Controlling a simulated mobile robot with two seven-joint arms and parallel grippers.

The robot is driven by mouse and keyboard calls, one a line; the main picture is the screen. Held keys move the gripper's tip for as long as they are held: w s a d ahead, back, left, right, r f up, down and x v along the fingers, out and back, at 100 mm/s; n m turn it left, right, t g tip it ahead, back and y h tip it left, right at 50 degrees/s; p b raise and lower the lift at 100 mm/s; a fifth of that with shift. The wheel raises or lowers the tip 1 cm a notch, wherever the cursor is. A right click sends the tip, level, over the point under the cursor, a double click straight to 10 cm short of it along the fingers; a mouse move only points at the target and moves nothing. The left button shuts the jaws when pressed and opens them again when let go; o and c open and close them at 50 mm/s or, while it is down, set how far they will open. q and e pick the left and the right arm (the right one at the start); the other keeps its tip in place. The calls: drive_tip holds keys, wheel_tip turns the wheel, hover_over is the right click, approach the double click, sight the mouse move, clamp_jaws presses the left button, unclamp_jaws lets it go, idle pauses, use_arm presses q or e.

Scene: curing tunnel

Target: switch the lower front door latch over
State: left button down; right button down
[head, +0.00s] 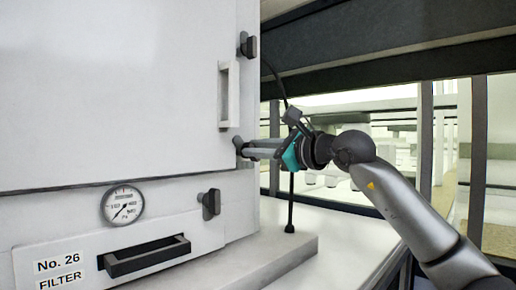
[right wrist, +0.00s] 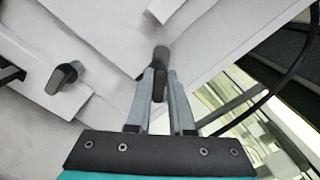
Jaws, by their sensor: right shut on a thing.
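The lower front door latch (head: 238,142) is a small dark knob at the door's lower right edge in the head view, partly hidden by fingers. In the right wrist view the latch (right wrist: 161,56) stands between the fingertips, its upper end showing beyond them. My right gripper (head: 247,150), grey fingers on a teal body, reaches it from the right. The right wrist view also shows the gripper (right wrist: 160,88) shut on the latch. The white front door (head: 120,90) looks closed against the cabinet. My left gripper is in neither view.
An upper latch (head: 249,45) and a pale door handle (head: 224,95) are above. Below are a drawer latch (head: 210,204), a round gauge (head: 123,205) and the filter drawer's black handle (head: 147,256). A thin black rod (head: 291,205) stands behind my right gripper.

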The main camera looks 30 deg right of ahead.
drive_tip(key=n, duration=0.6)
drive_tip(key=f+n, duration=0.1)
drive_tip(key=n, duration=0.3)
drive_tip(key=shift+a, duration=0.2)
idle(0.3)
drive_tip(key=c, duration=0.8)
unclamp_jaws()
drive_tip(key=shift+s, duration=0.1)
drive_tip(key=b+v, duration=0.6)
drive_tip(key=v, duration=0.9)
drive_tip(key=shift+b, duration=0.3)
